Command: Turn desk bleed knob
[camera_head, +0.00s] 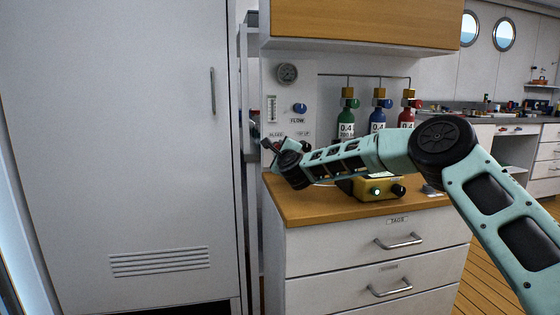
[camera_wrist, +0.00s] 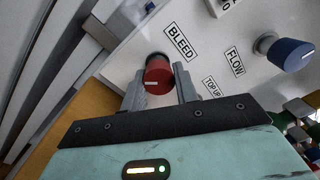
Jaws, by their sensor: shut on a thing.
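The red bleed knob (camera_wrist: 158,75) sits on the white panel (camera_wrist: 130,50) beside the BLEED label (camera_wrist: 181,43) in the wrist view. A white mark shows on its face. My gripper (camera_wrist: 162,88) has one grey finger on each side of the knob and is shut on it. In the head view my gripper (camera_head: 270,147) is at the panel's lower left, small and dark, with the arm reaching in from the right. The knob is hard to make out there.
A blue flow knob (camera_head: 300,108) is up and right of my gripper; it also shows in the wrist view (camera_wrist: 290,54). A gauge (camera_head: 287,74) is above. Gas bottles (camera_head: 347,120) and a yellow device (camera_head: 379,188) stand on the wooden desk top (camera_head: 310,207). A tall white cabinet (camera_head: 120,130) is left.

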